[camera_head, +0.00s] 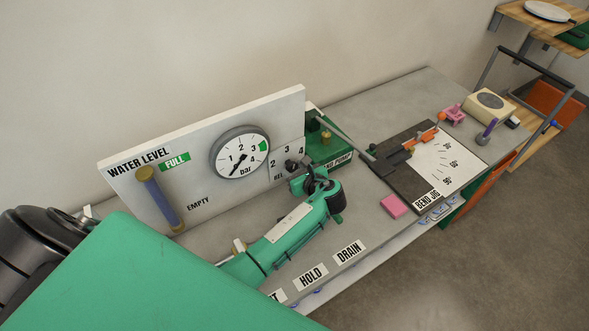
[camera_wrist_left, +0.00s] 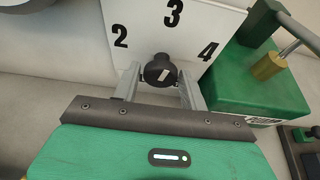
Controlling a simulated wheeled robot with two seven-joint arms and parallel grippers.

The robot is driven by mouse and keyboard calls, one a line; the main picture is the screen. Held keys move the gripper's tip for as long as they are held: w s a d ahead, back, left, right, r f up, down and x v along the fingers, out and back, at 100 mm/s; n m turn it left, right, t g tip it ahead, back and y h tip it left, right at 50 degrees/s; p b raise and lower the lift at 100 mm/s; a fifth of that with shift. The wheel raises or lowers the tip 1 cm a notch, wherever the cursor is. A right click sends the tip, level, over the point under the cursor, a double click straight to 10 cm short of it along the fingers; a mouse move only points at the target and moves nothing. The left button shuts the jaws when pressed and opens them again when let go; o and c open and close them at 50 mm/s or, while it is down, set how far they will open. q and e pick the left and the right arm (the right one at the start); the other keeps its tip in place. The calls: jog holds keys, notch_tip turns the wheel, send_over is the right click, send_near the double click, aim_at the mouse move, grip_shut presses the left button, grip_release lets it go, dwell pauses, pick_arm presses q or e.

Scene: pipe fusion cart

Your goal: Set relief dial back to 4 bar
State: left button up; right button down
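The relief dial is a black knob (camera_head: 291,165) on the white panel's right part, under the numbers 2, 3 and 4. In the left wrist view the knob (camera_wrist_left: 161,70) sits between the two fingers of my left gripper (camera_wrist_left: 159,82), with a small gap on each side. The gripper is open around it. A short pale mark shows on the knob's face; which number it points to is unclear. In the head view my left gripper (camera_head: 301,172) is at the dial and partly hides it and its label. My right gripper is in neither view.
The pressure gauge (camera_head: 240,153) has its needle pointing down-left, near the low end. The water level tube (camera_head: 160,197) stands left of it. A green hand pump (camera_head: 328,143) is close right of the dial. The bend jig (camera_head: 408,168) and a pink block (camera_head: 394,206) lie further right.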

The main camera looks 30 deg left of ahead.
pick_arm(q)
jog(key=c, duration=0.6)
jog(key=shift+r+m+p, duration=0.2)
jog(key=shift+m+p, duration=0.1)
jog(key=shift+p, duration=0.4)
jog(key=m+g+p, duration=0.1)
jog(key=p, duration=0.1)
jog(key=shift+w+r+y+p, duration=0.1)
jog(key=shift+y+p, duration=0.2)
jog(key=shift+p, duration=0.05)
jog(key=shift+m+p, duration=0.3)
jog(key=shift+f+m+g+y, duration=0.35)
jog(key=shift+m+g, duration=0.25)
jog(key=shift+m, duration=0.3)
jog(key=shift+d+m+g+y, duration=0.1)
jog(key=shift+m+g+y, duration=0.6)
jog(key=shift+m, duration=0.7)
jog(key=o, duration=1)
